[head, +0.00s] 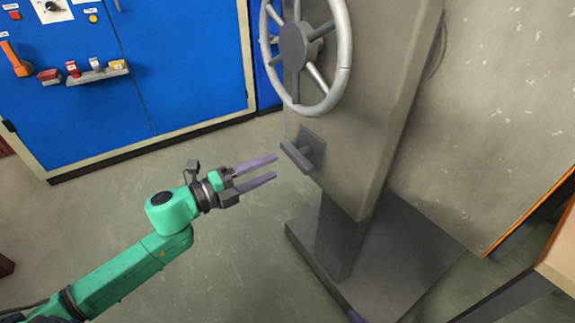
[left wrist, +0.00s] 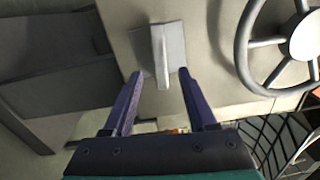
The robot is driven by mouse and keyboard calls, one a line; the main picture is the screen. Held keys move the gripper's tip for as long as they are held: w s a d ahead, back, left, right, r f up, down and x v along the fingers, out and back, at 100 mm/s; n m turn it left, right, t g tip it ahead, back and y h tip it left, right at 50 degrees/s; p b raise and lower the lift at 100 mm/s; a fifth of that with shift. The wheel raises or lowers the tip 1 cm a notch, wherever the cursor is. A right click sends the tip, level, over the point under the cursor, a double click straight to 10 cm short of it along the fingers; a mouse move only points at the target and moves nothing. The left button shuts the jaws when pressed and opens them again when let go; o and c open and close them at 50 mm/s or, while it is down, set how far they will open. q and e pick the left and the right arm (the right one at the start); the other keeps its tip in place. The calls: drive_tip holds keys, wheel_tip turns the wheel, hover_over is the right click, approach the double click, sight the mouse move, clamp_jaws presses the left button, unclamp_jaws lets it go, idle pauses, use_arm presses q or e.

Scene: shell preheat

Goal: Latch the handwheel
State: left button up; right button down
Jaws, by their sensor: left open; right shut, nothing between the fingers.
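The grey handwheel (head: 342,62) is on the upper face of a grey pedestal; part of it also shows in the left wrist view (left wrist: 243,55). Below it, a grey latch handle (head: 298,157) sticks out from a small plate. My left gripper (head: 276,167) is open and empty, its purple fingers pointing at the latch, tips just short of it. In the left wrist view, the latch bar (left wrist: 162,55) lines up between the two fingertips, with no visible contact.
The grey pedestal (head: 362,120) stands on a wide dark base plate (head: 400,245). A blue cabinet (head: 180,65) with switches is behind at left. A table edge (head: 545,250) is at lower right. The floor around my left arm is clear.

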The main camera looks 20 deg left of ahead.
sight(292, 159)
use_arm(q)
drive_tip(key=x, duration=0.6)
clamp_jaws()
